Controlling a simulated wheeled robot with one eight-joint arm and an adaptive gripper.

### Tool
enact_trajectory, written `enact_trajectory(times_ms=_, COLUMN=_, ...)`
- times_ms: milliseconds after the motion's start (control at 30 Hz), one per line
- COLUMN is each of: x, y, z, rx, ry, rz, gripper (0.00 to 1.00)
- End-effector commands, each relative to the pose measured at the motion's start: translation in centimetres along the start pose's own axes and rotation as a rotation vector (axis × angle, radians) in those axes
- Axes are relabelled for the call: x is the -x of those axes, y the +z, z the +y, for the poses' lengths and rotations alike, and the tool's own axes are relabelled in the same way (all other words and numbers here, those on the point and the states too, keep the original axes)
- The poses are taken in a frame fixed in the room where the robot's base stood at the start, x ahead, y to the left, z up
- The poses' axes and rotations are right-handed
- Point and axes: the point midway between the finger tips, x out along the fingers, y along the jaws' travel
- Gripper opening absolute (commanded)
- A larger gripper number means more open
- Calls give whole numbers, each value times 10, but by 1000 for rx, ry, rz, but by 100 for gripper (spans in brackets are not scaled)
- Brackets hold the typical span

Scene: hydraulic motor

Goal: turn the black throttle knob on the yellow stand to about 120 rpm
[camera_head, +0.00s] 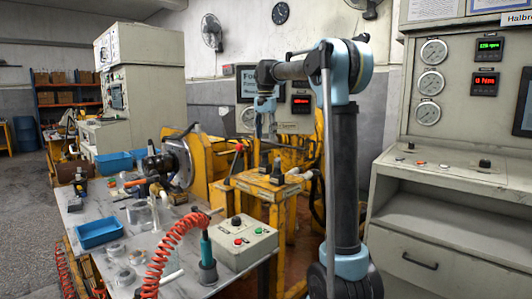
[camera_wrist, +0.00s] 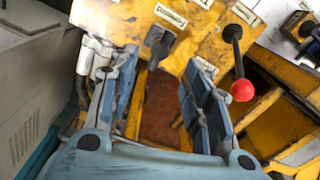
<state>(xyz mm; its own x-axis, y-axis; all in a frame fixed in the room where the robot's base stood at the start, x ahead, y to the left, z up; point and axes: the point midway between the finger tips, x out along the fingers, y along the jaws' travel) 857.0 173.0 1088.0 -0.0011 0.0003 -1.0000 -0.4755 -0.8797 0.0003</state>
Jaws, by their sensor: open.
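The yellow stand (camera_head: 262,187) stands at the middle of the head view. A black knob (camera_head: 277,172) sits on its top plate. In the wrist view a black knob (camera_wrist: 159,42) on the yellow plate (camera_wrist: 205,45) lies beyond and between my fingertips, apart from them. A small label is above it, too blurred to read surely. A lever with a red ball (camera_wrist: 241,90) is right of my fingers; it also shows in the head view (camera_head: 239,147). My gripper (camera_head: 265,128) is open and empty above the stand; both fingers show in the wrist view (camera_wrist: 160,90).
A control cabinet (camera_head: 440,150) with gauges, a green display (camera_head: 489,44) and a red display (camera_head: 485,83) stands right; I cannot read the digits surely. A workbench (camera_head: 175,215) left carries a button box (camera_head: 240,245), blue trays (camera_head: 99,232) and a red coiled hose (camera_head: 165,250).

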Motion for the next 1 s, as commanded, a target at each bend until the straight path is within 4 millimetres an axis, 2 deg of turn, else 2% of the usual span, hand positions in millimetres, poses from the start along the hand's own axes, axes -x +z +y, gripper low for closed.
enact_trajectory(times_ms=200, x=-38, y=0, z=0, rx=0, ry=0, rz=0, gripper=44)
enact_trajectory(times_ms=400, x=-64, y=0, z=0, rx=0, ry=0, rz=0, gripper=44)
enact_trajectory(times_ms=600, x=-76, y=0, z=0, rx=0, ry=0, rz=0, gripper=44)
enact_trajectory(times_ms=867, x=-77, y=0, z=0, rx=0, ry=0, rz=0, gripper=44)
enact_trajectory(times_ms=900, x=-77, y=0, z=0, rx=0, ry=0, rz=0, gripper=42)
enact_trajectory(times_ms=1000, x=-77, y=0, z=0, rx=0, ry=0, rz=0, gripper=20)
